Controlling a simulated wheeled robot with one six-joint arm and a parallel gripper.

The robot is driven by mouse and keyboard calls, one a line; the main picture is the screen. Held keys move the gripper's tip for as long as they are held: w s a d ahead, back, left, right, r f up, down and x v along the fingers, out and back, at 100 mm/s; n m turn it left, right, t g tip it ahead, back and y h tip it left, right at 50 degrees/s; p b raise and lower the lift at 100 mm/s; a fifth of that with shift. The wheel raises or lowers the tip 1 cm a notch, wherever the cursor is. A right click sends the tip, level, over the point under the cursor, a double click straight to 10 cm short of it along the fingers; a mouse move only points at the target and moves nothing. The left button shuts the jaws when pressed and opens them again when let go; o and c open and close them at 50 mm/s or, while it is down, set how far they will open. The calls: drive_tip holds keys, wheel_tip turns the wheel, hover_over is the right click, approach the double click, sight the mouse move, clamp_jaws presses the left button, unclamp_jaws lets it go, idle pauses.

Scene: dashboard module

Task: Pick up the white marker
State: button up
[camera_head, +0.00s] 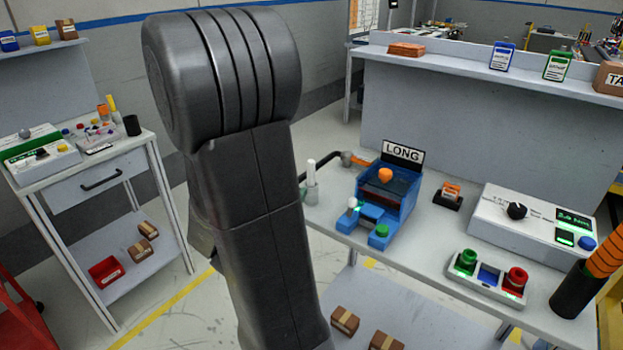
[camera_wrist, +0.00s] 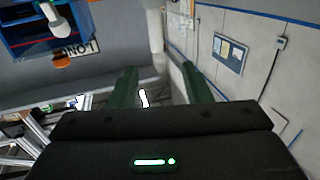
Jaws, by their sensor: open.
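A white marker (camera_head: 311,172) stands upright near the left end of the grey workbench in the head view, left of the blue LONG unit. In the wrist view, a pale upright cylinder (camera_wrist: 155,28), probably this marker, shows beyond and between the fingertips. My gripper (camera_wrist: 159,68) is open, with its two green fingers apart and nothing visibly held. The picture does not settle how far the cylinder is from the fingers. In the head view my dark arm hides the gripper.
The blue LONG unit (camera_head: 388,195) stands beside the marker. A dark curved tool with an orange end (camera_head: 347,158) lies close behind it. A button box (camera_head: 487,278) and a white instrument (camera_head: 530,222) occupy the bench's right. A side table (camera_head: 85,180) stands at left.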

sight(310, 168)
drive_tip(key=x, duration=0.7)
drive_tip(key=shift+w+d, duration=0.15)
drive_tip(key=shift+w, duration=0.1)
drive_tip(key=shift+w+d+r+p, duration=0.1)
drive_tip(key=shift+w+d+p, duration=0.25)
drive_tip(key=shift+w, duration=0.15)
drive_tip(key=x, duration=0.4)
drive_tip(key=shift+d, duration=0.15)
drive_tip(key=shift+c, duration=0.4)
clamp_jaws()
